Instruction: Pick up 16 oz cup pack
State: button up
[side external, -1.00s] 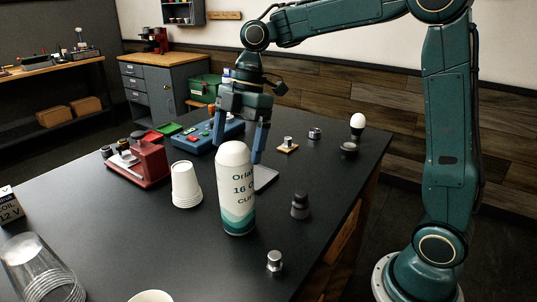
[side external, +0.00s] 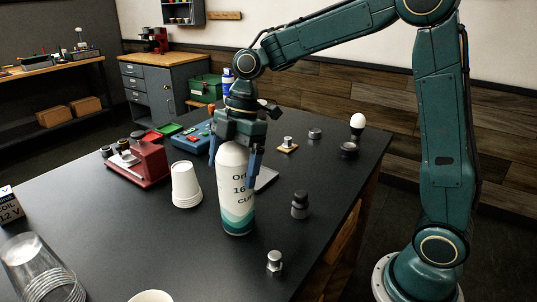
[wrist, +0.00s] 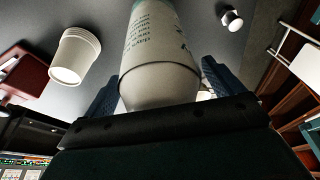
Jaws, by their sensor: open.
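The 16 oz cup pack (side external: 237,203) is a tall white cylinder with a teal wave at its base and dark lettering. It stands upright on the black table. My gripper (side external: 232,165) is open and points down over the pack's top, with one blue finger on each side of it. In the wrist view the pack (wrist: 160,58) lies between the two blue fingers of my gripper (wrist: 160,85). I cannot tell whether either finger touches it.
A short stack of white cups (side external: 185,186) stands just left of the pack. A dark knob (side external: 300,205) and a metal fitting (side external: 274,262) stand to its right. A red device (side external: 140,163) sits behind left.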

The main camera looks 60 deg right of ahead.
jog(key=c, duration=1.6)
jog(key=shift+c, duration=0.2)
jog(key=shift+r, duration=0.2)
jog(key=shift+r, duration=4.85)
